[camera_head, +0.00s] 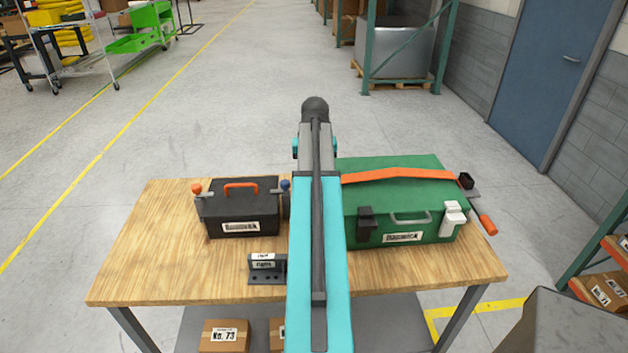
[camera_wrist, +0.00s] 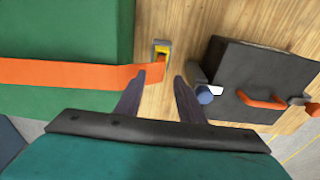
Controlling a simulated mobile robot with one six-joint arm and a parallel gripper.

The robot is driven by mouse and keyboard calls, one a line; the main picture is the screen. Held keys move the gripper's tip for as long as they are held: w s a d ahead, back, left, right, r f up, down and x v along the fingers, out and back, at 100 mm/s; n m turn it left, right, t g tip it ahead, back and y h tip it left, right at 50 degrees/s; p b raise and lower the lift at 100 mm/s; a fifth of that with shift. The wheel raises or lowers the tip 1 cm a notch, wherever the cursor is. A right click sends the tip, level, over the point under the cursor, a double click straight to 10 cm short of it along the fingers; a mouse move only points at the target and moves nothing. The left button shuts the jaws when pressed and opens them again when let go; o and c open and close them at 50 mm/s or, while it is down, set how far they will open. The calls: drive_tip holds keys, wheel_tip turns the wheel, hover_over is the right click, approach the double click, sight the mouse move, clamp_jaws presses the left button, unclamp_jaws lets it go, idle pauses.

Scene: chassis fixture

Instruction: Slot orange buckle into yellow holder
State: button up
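An orange strap (camera_head: 400,174) lies across the lid of a green case (camera_head: 395,235). In the wrist view the strap (camera_wrist: 75,72) runs to the right off the green case (camera_wrist: 65,25). Its orange end piece (camera_wrist: 157,69) hangs past the case edge. A small holder (camera_wrist: 161,46), yellow with grey sides, stands beside the case. The orange end piece is at the holder's near opening; I cannot tell how far inside it is. My gripper (camera_wrist: 160,75) is open, its fingers apart just short of the holder, the left fingertip overlapping the strap. My arm hides the holder in the head view.
A black box (camera_head: 243,218) with an orange handle stands left on the wooden table (camera_head: 170,270); it is on the right in the wrist view (camera_wrist: 250,75). A dark bracket (camera_head: 265,270) with labels sits in front of it. An orange-handled lever (camera_head: 487,224) hangs right of the case.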

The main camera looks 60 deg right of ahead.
wheel_tip(320, 180, up, 8)
drive_tip(key=p, duration=0.4)
drive_tip(key=shift+s+a+p, duration=0.25)
drive_tip(key=shift+a+p, duration=0.05)
drive_tip(key=shift+a, duration=0.1)
drive_tip(key=shift+f, duration=0.15)
idle(0.3)
